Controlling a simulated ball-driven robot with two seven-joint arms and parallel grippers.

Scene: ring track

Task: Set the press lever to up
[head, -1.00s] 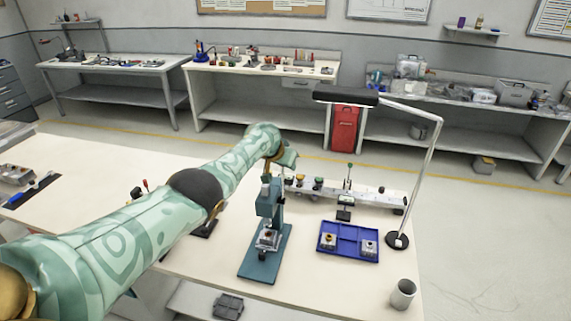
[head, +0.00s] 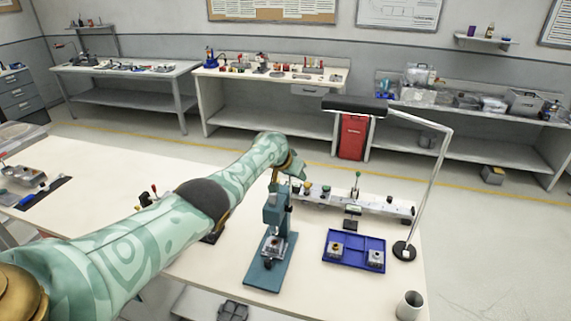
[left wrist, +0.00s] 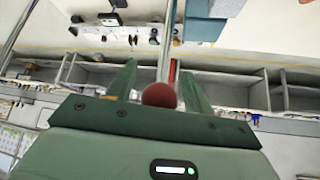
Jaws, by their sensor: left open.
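The teal press (head: 277,215) stands on the white table in the head view, with a small metal part (head: 273,245) on its base. Part of the press (left wrist: 208,20) also shows at the top of the left wrist view. A red ball knob (left wrist: 160,95), apparently the end of the press lever, sits between the fingers of my left gripper (left wrist: 158,68). The fingers are open, with a visible gap beside the knob. In the head view my left gripper (head: 297,168) is beside the top of the press, and the lever is mostly hidden. My right gripper is not in view.
A blue tray (head: 354,262) with two small parts lies right of the press. A grey cup (head: 409,305) stands at the front right.

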